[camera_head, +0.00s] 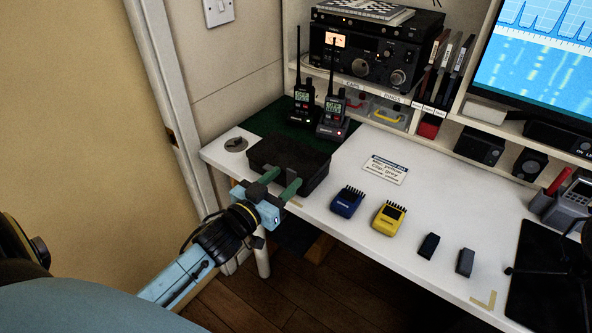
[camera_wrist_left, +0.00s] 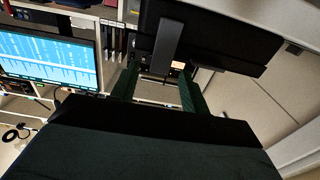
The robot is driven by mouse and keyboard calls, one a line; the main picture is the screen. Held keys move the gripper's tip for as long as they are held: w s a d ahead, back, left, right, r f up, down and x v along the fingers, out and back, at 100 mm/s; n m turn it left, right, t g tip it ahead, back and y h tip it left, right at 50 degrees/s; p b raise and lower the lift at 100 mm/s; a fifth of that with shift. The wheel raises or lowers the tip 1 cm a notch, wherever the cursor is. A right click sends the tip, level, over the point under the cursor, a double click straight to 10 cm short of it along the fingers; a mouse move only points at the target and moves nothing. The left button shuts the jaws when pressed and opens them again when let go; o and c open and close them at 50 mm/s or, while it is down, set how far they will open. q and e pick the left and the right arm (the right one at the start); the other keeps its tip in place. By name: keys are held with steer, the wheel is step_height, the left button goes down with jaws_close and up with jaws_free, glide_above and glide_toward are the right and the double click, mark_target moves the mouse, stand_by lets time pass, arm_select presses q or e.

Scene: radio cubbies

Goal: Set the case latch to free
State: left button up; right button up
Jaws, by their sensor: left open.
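A black case (camera_head: 300,158) sits at the left end of the white desk in the head view, close to its front edge. My left gripper (camera_head: 281,179) is open. Its two green fingers reach the near side of the case, one apart from the other. I cannot tell whether they touch it. The case latch cannot be made out in the head view. In the left wrist view my green fingers (camera_wrist_left: 158,88) stand apart with nothing seen held between them. Large dark shapes fill the top and bottom there. My right gripper is not in view.
Two handheld radios (camera_head: 332,112) stand behind the case on a green mat (camera_head: 262,124). A printed card (camera_head: 384,169), a blue pack (camera_head: 347,201), a yellow pack (camera_head: 389,217) and two small dark blocks (camera_head: 429,246) lie to the right. A round metal disc (camera_head: 236,144) lies left of the case.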

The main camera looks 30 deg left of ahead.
mark_target(290, 174)
arm_select(q)
steer(key=shift+w+d+b, duration=0.2)
steer(key=shift+w+b, duration=0.2)
steer(key=shift+w, duration=2.3)
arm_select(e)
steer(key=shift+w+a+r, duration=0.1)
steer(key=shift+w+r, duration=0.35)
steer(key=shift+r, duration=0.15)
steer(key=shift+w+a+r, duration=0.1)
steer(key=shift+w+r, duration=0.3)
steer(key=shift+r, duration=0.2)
arm_select(q)
steer(key=shift+c, duration=0.2)
steer(key=c, duration=0.9)
